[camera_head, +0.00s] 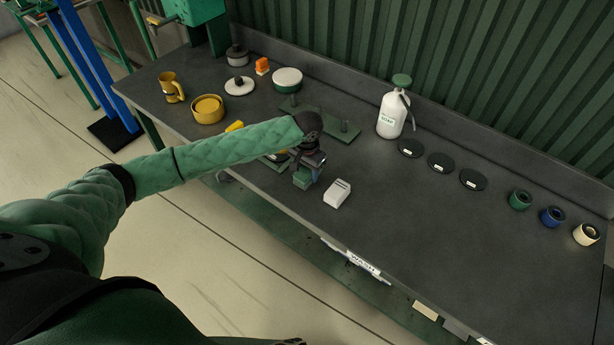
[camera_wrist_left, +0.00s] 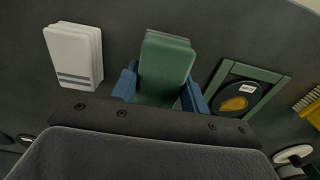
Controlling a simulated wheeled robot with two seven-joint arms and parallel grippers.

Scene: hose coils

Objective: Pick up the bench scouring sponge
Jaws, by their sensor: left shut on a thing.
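The scouring sponge (camera_head: 302,180) is a green block near the front edge of the dark bench, left of a white block. My left gripper (camera_head: 309,166) reaches down over it and is shut on it. In the left wrist view the sponge (camera_wrist_left: 167,62) sits between the two blue fingers of my left gripper (camera_wrist_left: 160,92). I cannot tell whether the sponge touches the bench or is just above it. My right gripper is not in view.
The white block (camera_head: 338,193) is close on the right. A green-framed tray with a dark disc (camera_wrist_left: 238,91) lies on the other side. The bench's front right is clear.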

